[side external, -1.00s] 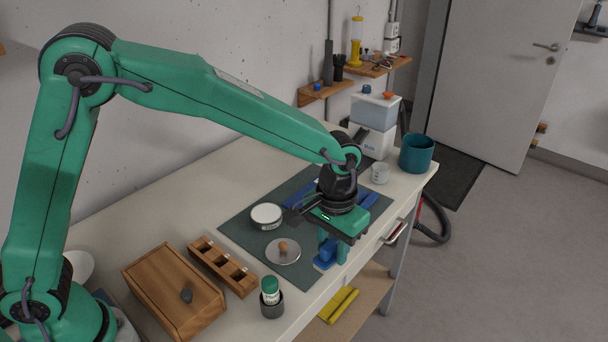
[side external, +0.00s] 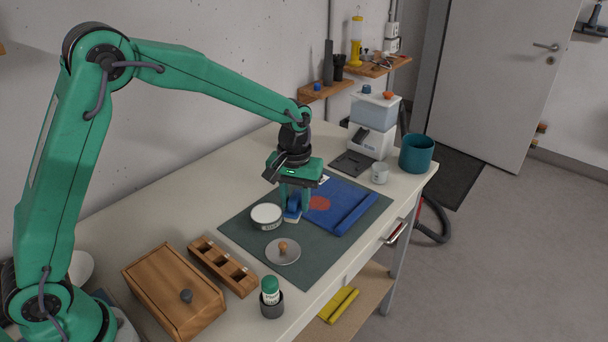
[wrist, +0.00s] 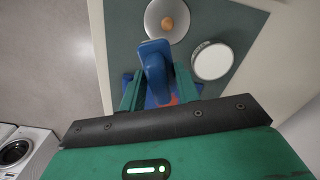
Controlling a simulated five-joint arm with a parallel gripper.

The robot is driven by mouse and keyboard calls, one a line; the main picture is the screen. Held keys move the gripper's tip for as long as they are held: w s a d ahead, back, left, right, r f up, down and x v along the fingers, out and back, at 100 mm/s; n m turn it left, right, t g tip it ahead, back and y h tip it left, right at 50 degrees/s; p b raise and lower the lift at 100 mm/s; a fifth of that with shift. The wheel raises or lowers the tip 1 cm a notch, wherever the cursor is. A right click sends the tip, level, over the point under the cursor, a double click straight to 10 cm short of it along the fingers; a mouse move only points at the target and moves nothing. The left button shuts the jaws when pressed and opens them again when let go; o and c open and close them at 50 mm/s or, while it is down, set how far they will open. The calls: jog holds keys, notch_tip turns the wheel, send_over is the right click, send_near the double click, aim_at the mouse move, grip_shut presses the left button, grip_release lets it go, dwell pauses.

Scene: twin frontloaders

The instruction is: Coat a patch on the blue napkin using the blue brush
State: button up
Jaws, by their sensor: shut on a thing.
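The blue napkin (side external: 345,190) lies on the dark mat, with a rolled or folded strip along its front right edge. A red patch (side external: 319,203) shows on its left part; a bit of red also shows in the wrist view (wrist: 174,100). My gripper (side external: 294,200) points down beside the napkin's left edge, shut on the blue brush (wrist: 155,68). The brush (side external: 292,209) is just right of a round tin (side external: 266,215) with a white top. I cannot tell whether the brush's lower end touches anything. My gripper hides much of the napkin in the wrist view.
A round grey lid (side external: 282,252) with a wooden knob lies on the mat (side external: 320,261) in front of the tin. A wooden slotted block (side external: 222,267), a wooden box (side external: 173,290) and a green-capped bottle in a cup (side external: 271,298) stand left and front.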

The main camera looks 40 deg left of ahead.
aim_at(266, 212)
jog(key=w+a+n, duration=0.1)
jog(key=a+n, duration=0.2)
jog(key=a, duration=0.8)
jog(key=shift+w+a+f+n, duration=0.2)
jog(key=shift+a+f+n, duration=0.1)
jog(key=shift+n, duration=0.1)
jog(key=shift+f, duration=0.15)
jog(key=shift+f, duration=2.8)
jog(key=shift+f, duration=0.55)
jog(key=shift+r, duration=0.1)
notch_tip(266, 212, up, 7)
dwell(0.5)
dwell(0.5)
